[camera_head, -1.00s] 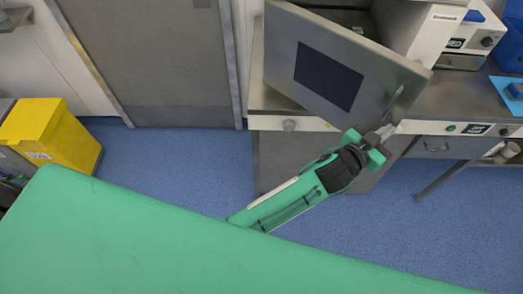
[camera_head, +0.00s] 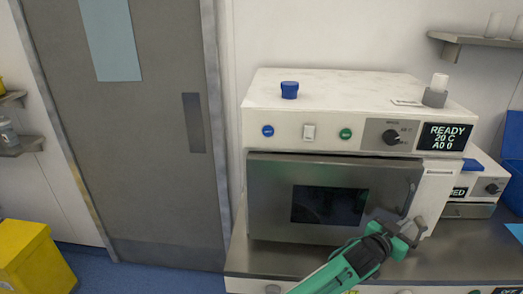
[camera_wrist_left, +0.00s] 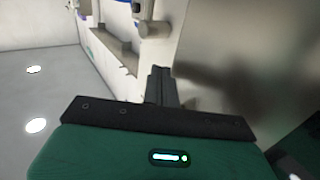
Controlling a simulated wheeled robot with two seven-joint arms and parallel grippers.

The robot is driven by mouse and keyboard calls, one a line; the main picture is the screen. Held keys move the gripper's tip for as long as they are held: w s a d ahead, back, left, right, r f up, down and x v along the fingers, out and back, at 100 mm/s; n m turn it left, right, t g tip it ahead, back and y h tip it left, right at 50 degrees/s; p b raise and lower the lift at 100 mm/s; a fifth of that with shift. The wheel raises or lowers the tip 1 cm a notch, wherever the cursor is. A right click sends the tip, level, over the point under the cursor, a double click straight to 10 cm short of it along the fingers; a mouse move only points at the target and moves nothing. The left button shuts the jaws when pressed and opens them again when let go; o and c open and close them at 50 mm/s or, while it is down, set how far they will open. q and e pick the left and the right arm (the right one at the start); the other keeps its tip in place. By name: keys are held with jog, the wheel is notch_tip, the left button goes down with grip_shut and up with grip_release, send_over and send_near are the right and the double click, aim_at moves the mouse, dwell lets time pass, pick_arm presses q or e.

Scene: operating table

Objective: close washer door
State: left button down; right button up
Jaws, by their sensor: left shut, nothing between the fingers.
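The washer (camera_head: 360,88) stands on the counter, a white box with a panel reading READY. A thin handle (camera_head: 408,198) is near the door's right edge. My left gripper (camera_head: 412,230) is shut and empty, at the door's lower right corner below the handle; contact is unclear. In the left wrist view its fingers (camera_wrist_left: 162,88) are close beside the metal door surface (camera_wrist_left: 225,55). My right gripper is not in view.
A smaller device (camera_head: 475,187) stands to the right on the steel counter (camera_head: 462,240). A grey room door (camera_head: 150,150) and yellow bin (camera_head: 35,258) are left.

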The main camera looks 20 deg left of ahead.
pick_arm(q)
jog(key=shift+w+a+r, duration=0.1)
jog(key=shift+w+a, duration=0.05)
jog(key=shift+w, duration=0.35)
jog(key=shift+w+a+r, duration=0.1)
jog(key=shift+w+a, duration=0.05)
jog(key=shift+w, duration=0.35)
jog(key=shift+r, duration=0.1)
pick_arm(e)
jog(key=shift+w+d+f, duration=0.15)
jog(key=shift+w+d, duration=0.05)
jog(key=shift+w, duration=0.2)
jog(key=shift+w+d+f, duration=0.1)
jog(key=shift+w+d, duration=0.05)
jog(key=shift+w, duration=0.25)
